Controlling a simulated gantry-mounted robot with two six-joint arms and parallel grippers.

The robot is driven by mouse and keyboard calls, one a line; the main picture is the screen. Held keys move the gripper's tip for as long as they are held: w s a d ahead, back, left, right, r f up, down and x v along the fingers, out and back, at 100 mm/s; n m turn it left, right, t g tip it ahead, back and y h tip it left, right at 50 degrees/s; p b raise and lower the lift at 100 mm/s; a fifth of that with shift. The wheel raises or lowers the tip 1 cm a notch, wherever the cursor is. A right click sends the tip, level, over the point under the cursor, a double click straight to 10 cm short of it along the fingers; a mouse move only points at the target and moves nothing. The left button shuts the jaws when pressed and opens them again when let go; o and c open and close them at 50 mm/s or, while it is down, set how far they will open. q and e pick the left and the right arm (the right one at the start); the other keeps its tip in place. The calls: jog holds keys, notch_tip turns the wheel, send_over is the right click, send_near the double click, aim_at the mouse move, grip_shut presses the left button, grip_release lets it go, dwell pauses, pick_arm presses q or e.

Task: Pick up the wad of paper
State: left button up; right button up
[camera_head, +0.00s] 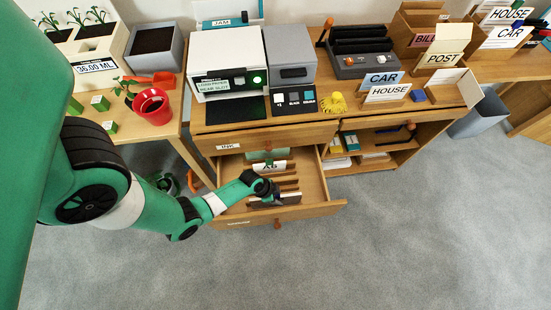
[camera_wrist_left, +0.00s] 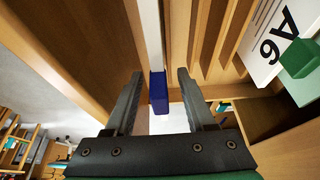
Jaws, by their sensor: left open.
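My left gripper (camera_head: 276,196) is over the front part of an open wooden drawer (camera_head: 314,207). In the left wrist view the gripper (camera_wrist_left: 160,76) is open, with one dark finger on each side of a thin white slab with a blue end (camera_wrist_left: 158,92), apparently the wad of paper seen edge-on. A visible gap lies between it and each finger. Another white sheet or stack marked A6 (camera_wrist_left: 275,45), with a green tab (camera_wrist_left: 299,58), stands farther back in the drawer; it also shows in the head view (camera_head: 269,167). My right gripper is not in view.
Wooden dividers (camera_wrist_left: 212,40) stand in the drawer beside the slab. The desk above carries a white printer (camera_head: 228,62), a grey machine (camera_head: 291,58), a yellow object (camera_head: 338,103) and several label cards. The floor in front is clear.

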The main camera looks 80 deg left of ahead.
pick_arm(q)
jog(key=shift+w+f, duration=0.1)
jog(key=shift+f, duration=0.3)
jog(key=shift+r, duration=0.1)
grip_shut()
dwell(1.0)
